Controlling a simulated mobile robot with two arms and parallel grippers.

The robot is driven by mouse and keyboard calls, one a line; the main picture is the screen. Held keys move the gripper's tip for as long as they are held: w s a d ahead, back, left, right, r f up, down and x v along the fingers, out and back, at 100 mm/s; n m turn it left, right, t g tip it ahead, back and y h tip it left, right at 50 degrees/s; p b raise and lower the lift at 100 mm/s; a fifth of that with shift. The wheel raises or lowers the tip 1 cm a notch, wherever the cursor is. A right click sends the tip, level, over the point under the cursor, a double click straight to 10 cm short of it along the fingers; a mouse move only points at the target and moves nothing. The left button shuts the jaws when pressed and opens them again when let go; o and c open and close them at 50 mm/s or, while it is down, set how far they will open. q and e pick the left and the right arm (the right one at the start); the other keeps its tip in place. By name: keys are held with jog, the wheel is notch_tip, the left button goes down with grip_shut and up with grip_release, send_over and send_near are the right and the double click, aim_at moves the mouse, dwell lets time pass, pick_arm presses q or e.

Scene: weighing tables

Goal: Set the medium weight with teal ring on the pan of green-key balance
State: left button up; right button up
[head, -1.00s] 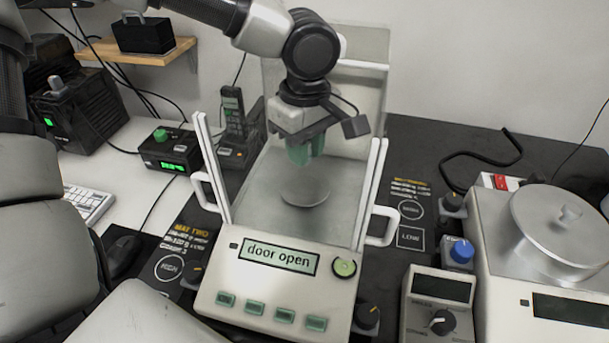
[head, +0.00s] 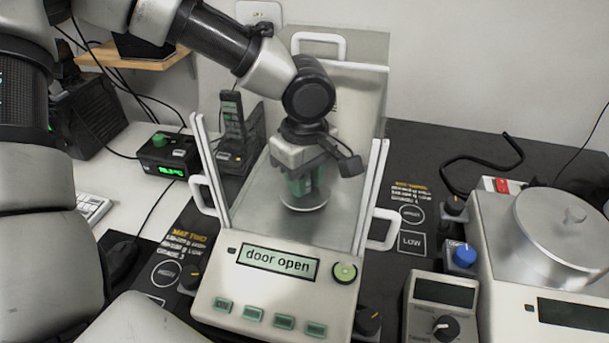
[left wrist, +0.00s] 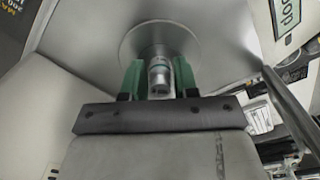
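The green-key balance (head: 232,284) stands in the middle of the head view with "door open" on its display. Its round steel pan (head: 304,207) sits inside the glass chamber. My left gripper (head: 307,188) reaches in from above, with its green fingers low over the pan. In the left wrist view, the metal weight with a teal ring (left wrist: 159,77) stands between the green fingers (left wrist: 160,80), which close on its two sides. The pan (left wrist: 130,42) lies right beyond the weight; I cannot tell whether they touch. In the head view the fingers hide the weight. My right gripper is not in view.
White door handles (head: 383,229) and glass panels flank the chamber. Another balance with a lidded steel pan (head: 525,245) stands at the right, beside a grey box with a knob (head: 440,305). A small green-lit device (head: 168,155) stands at the left.

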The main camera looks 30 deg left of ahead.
pick_arm(q)
jog(key=shift+o, duration=1.4)
jog(key=shift+r, duration=0.1)
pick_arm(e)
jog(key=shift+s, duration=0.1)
pick_arm(q)
jog(key=shift+r, duration=0.3)
notch_tip(320, 180, up, 12)
jog(key=p, duration=0.2)
jog(key=shift+f, duration=0.2)
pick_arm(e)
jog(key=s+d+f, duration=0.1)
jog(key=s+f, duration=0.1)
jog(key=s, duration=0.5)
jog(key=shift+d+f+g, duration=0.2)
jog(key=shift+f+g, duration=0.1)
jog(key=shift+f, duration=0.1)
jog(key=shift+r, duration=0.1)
